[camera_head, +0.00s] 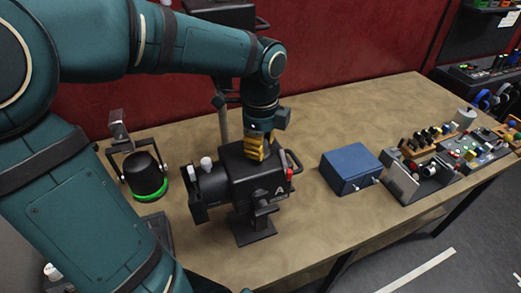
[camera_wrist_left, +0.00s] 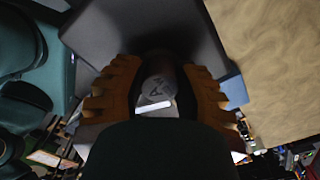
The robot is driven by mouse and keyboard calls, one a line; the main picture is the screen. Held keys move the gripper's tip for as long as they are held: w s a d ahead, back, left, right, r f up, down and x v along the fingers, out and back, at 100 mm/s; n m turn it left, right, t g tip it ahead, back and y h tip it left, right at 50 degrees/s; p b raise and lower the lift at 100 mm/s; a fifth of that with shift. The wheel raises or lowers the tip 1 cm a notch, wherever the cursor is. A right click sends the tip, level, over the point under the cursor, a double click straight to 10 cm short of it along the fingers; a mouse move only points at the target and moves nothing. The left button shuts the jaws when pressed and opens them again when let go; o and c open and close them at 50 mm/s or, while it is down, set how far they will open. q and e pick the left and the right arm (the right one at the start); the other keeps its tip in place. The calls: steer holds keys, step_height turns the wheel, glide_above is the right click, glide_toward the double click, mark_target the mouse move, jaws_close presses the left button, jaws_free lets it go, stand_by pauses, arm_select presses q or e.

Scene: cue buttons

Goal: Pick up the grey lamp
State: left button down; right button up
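The thing that looks most like the lamp is a dark spotlight (camera_head: 143,178) in a grey U-shaped bracket, with a green glowing ring at its bottom. It stands on the left of the table in the head view. My left gripper (camera_head: 255,148), with ridged yellow fingers, is to its right, at the top of a black studio camera marked A (camera_head: 240,180). In the left wrist view the gripper (camera_wrist_left: 160,75) has its fingers apart, with a dark shape and a round grey end between them. Contact is unclear. My right gripper is out of view.
A blue box (camera_head: 350,167) sits right of the camera on the wooden table (camera_head: 330,118). Grey control panels (camera_head: 425,178) with knobs fill the right end. A red wall (camera_head: 340,45) stands behind. The back middle of the table is clear.

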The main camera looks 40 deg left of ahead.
arm_select(q)
step_height(320, 180, up, 10)
steer(key=shift+r+p, duration=0.1)
steer(key=shift+p, duration=0.65)
step_height(320, 180, up, 7)
steer(key=p, duration=0.5)
steer(key=shift+r+p, duration=0.15)
steer(key=shift+p, duration=0.25)
stand_by(0.7)
stand_by(0.4)
